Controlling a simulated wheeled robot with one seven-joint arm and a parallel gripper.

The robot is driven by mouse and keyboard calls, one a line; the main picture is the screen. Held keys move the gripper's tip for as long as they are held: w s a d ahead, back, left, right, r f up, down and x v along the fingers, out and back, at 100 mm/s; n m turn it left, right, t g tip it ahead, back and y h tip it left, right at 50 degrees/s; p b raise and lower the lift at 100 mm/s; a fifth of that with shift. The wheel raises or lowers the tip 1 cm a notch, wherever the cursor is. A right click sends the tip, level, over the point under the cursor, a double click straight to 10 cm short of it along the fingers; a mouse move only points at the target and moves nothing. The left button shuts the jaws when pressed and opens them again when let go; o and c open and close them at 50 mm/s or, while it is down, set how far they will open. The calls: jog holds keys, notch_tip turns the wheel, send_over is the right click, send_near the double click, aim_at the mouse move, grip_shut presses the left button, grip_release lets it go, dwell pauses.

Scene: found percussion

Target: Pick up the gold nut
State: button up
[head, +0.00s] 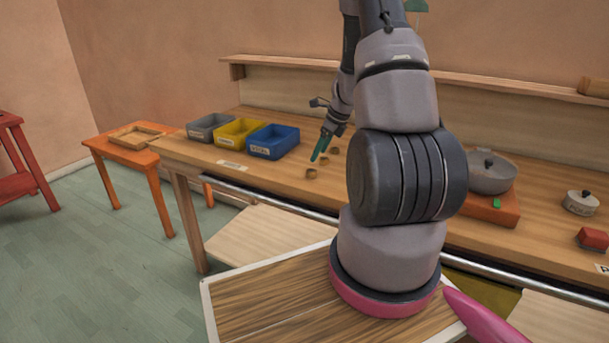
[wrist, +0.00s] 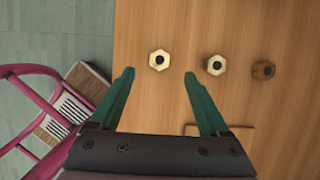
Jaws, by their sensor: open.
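Three hex nuts lie in a row on the wooden bench. In the wrist view, a pale gold nut (wrist: 159,60) is nearest the bench edge, just beyond and between my fingertips. A second pale gold nut (wrist: 215,65) lies right of my right finger, and a darker brown nut (wrist: 263,70) lies farther right. My gripper (wrist: 158,75) is open and empty, with green fingers pointing at the bench. In the head view, my gripper (head: 317,158) is above the bench near the nuts, and the front nut (head: 311,173) is visible. Its height above the nuts is hard to tell.
Grey (head: 209,127), yellow (head: 239,131) and blue (head: 273,141) bins stand on the bench left of the nuts. A lidded pot (head: 491,174) on a board is to the right. An orange side table (head: 112,151) with a tray stands left of the bench.

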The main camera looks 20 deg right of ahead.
aim_at(312, 170)
jog(key=x, duration=0.2)
jog(key=shift+w+a+f, duration=0.1)
jog(key=shift+w+f, duration=0.05)
jog(key=shift+f, duration=0.2)
jog(key=x, duration=0.5)
jog(key=shift+f, duration=0.1)
grip_shut()
